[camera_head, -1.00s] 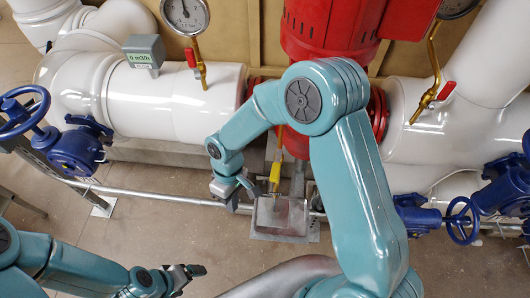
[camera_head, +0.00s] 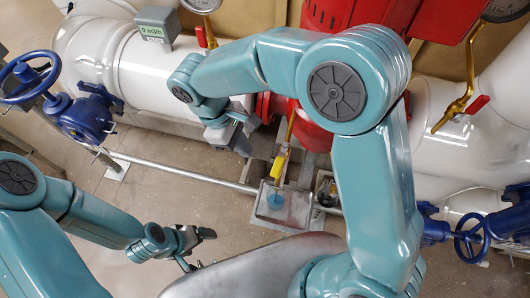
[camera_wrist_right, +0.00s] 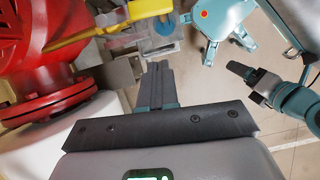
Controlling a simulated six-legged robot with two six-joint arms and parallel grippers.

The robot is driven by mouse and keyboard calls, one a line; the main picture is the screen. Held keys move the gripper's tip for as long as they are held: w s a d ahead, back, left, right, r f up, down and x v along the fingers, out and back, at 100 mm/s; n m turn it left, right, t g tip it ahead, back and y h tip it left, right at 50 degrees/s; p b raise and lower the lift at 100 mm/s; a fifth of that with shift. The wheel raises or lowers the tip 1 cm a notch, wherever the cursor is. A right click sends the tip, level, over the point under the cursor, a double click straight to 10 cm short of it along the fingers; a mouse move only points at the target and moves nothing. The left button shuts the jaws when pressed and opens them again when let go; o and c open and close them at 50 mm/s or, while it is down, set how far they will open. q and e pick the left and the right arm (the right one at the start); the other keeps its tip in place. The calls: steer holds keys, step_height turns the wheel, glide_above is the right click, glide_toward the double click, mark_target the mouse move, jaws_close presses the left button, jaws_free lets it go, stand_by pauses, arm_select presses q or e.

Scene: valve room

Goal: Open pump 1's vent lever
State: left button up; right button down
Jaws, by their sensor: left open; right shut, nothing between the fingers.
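The vent lever with its yellow handle (camera_head: 279,165) hangs under the red pump (camera_head: 345,20), above a small metal cup (camera_head: 282,207). I cannot tell whether the lever is open. My right gripper (camera_head: 246,148) is shut and empty, left of the handle and apart from it. Its closed fingers (camera_wrist_right: 158,80) point toward the cup area in the wrist view. My left gripper (camera_head: 204,246) is open and empty, low over the floor. It also shows in the right wrist view (camera_wrist_right: 242,72).
A blue round patch (camera_head: 276,200) shows in the cup. A thin rail (camera_head: 185,173) runs left of the cup. White pipes (camera_head: 135,70) and blue valves (camera_head: 85,115) stand at the left. More blue valves (camera_head: 472,238) stand at the right. Floor is free at lower left.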

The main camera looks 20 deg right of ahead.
mark_target(280, 159)
arm_select(q)
steer(key=shift+p+v, duration=0.7)
steer(key=shift+v, duration=0.2)
arm_select(e)
steer(key=s+d+f, duration=0.2)
steer(key=s+d, duration=0.1)
steer(key=shift+s+d+f, duration=0.1)
steer(key=shift+s+d, duration=0.1)
steer(key=shift+d, duration=0.05)
arm_select(q)
steer(key=shift+s+a, duration=0.1)
steer(key=shift+f, duration=0.1)
arm_select(e)
steer(key=shift+d, duration=0.1)
arm_select(q)
steer(key=shift+f+b, duration=0.3)
steer(key=shift+b, duration=0.05)
arm_select(e)
steer(key=shift+s+d+n, duration=0.5)
steer(key=shift+s+n, duration=0.2)
